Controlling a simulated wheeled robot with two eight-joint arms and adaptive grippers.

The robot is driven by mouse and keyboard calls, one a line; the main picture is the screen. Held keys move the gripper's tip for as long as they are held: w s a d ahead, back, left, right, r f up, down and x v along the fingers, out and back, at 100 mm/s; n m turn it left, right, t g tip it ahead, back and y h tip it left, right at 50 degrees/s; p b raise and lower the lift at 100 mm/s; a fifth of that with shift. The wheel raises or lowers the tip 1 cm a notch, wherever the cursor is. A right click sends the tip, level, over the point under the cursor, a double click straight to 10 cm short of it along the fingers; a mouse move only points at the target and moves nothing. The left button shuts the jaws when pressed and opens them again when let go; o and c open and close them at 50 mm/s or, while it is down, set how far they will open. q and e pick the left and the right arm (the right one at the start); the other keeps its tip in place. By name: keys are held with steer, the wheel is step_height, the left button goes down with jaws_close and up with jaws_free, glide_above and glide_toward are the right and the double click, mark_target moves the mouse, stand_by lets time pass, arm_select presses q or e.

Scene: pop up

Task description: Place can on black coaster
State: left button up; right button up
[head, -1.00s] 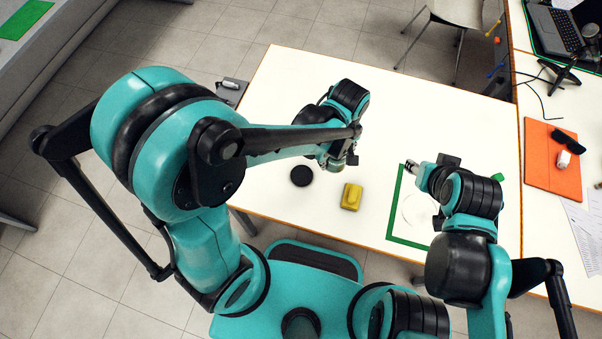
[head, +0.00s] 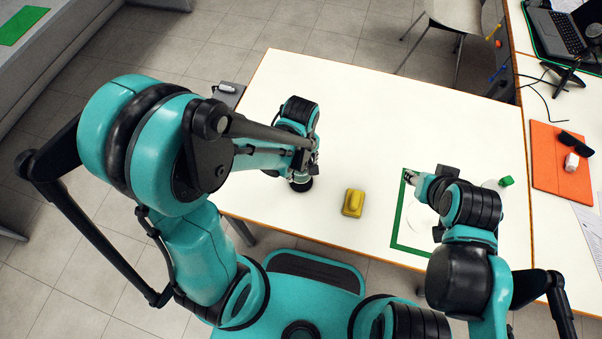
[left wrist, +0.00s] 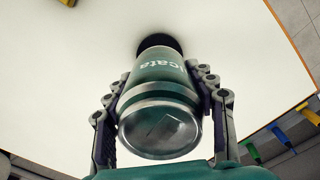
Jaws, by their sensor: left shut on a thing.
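The green can (left wrist: 158,100) fills the middle of the left wrist view, its silver end facing the camera. My left gripper (left wrist: 163,80) has its fingers on both sides of the can and is shut on it. The black coaster (left wrist: 158,41) shows just past the can's far end. In the head view the coaster (head: 301,185) lies under my left gripper (head: 302,170), partly covered by it. I cannot tell whether the can touches the coaster. My right gripper (head: 409,177) is over the right part of the table; its fingers are too small to read.
A yellow block (head: 353,203) lies right of the coaster on the white table (head: 300,225). A green-framed square (head: 396,236) lies further right, with a small green block (head: 506,181) beyond. An orange folder (head: 560,165) lies far right. The table between coaster and yellow block is clear.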

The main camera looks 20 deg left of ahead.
mark_target(301, 174)
arm_select(q)
step_height(301, 174, down, 3)
steer(key=shift+f+b, duration=0.2)
steer(key=shift+b, duration=0.55)
steer(key=shift+r, duration=0.1)
steer(key=o, duration=0.9)
steer(key=shift+f, duration=0.2)
steer(key=o, duration=0.4)
steer(key=shift+r, duration=0.1)
